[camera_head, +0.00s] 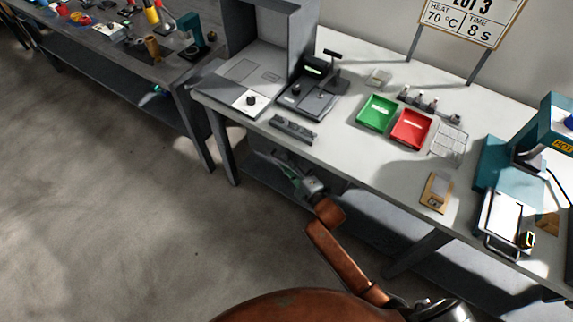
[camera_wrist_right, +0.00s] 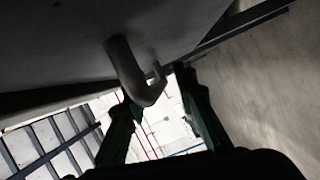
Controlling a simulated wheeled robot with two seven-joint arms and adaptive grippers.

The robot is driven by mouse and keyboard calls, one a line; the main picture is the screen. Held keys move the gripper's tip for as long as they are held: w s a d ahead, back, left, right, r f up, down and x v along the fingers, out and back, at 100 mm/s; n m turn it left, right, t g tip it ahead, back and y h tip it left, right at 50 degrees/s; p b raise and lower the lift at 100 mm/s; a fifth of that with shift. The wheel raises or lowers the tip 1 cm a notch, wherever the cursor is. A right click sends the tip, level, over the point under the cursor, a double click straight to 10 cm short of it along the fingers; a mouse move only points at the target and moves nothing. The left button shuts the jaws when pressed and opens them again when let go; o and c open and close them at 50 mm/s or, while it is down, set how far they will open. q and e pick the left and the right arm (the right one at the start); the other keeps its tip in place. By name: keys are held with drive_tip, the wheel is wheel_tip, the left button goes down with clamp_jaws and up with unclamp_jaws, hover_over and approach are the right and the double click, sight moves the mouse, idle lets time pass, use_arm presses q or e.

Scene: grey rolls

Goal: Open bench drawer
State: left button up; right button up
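The white-topped bench (camera_head: 342,150) runs across the right of the head view. My right gripper (camera_head: 284,165) is low at its front edge, below the benchtop. In the right wrist view, a curved grey handle (camera_wrist_right: 132,75) projects from a flat grey panel (camera_wrist_right: 60,45), which looks like the drawer front. The two green fingers of my right gripper (camera_wrist_right: 160,112) are spread apart, with the handle's bend near the space between their tips. I cannot tell whether either finger touches it. The drawer itself is mostly hidden under the benchtop in the head view. My left gripper is not in view.
The bench holds a green tray (camera_head: 376,113), a red tray (camera_head: 410,129), a black device (camera_head: 312,95) and a teal press (camera_head: 505,165). A lower shelf (camera_head: 375,222) lies beneath. A dark bench (camera_head: 110,50) stands at left. The floor (camera_head: 110,200) in front is clear.

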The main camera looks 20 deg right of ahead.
drive_tip(key=shift+c, duration=0.3)
clamp_jaws()
idle(0.3)
